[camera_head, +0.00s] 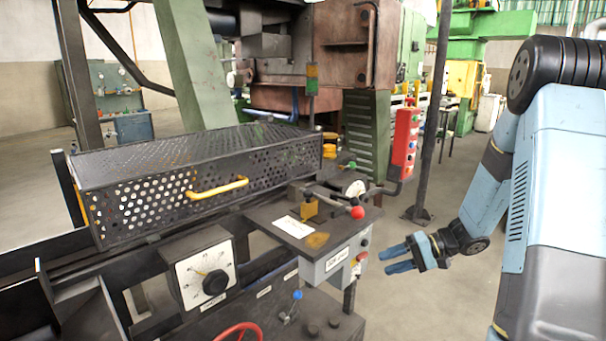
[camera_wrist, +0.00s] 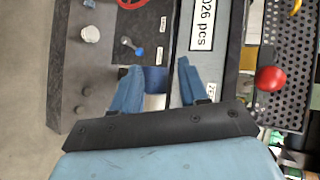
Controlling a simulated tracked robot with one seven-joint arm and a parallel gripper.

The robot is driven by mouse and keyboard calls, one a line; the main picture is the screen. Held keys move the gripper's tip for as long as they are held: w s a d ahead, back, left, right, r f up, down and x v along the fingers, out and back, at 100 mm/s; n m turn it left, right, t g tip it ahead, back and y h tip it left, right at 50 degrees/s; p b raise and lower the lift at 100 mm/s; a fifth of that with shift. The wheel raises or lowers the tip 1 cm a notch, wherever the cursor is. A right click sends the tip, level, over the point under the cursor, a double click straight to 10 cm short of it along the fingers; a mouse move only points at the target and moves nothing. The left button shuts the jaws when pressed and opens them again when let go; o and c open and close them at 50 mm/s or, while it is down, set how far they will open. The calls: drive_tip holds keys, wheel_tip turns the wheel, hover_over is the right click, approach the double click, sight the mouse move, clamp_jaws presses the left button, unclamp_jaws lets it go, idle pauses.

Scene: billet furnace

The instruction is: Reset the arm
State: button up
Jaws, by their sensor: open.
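My blue arm comes in from the right in the head view. My gripper (camera_head: 395,258) is in the air to the right of the control box (camera_head: 335,265), apart from it. Its two blue fingers are spread and hold nothing. In the wrist view my gripper (camera_wrist: 158,88) shows the same two fingers apart, with a grey panel edge and a counter label (camera_wrist: 203,25) beyond them. A lever with a red knob (camera_head: 357,212) stands on the small table just left of my gripper; the red knob (camera_wrist: 271,79) is also at the right in the wrist view.
A perforated guard (camera_head: 240,165) with a yellow handle (camera_head: 217,188) covers the machine at the left. A dial box (camera_head: 207,275) and a red handwheel (camera_head: 240,331) are in front. A dark post (camera_head: 432,130) stands behind my gripper. The floor (camera_head: 420,305) below it is clear.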

drive_tip(key=s+r+n+t+h, duration=0.1)
drive_tip(key=s+r+t+h, duration=0.3)
drive_tip(key=s+r+h, duration=0.9)
drive_tip(key=s+r, duration=1.1)
drive_tip(key=shift+s+a, duration=0.15)
drive_tip(key=shift+a, duration=0.05)
drive_tip(key=shift+r, duration=0.1)
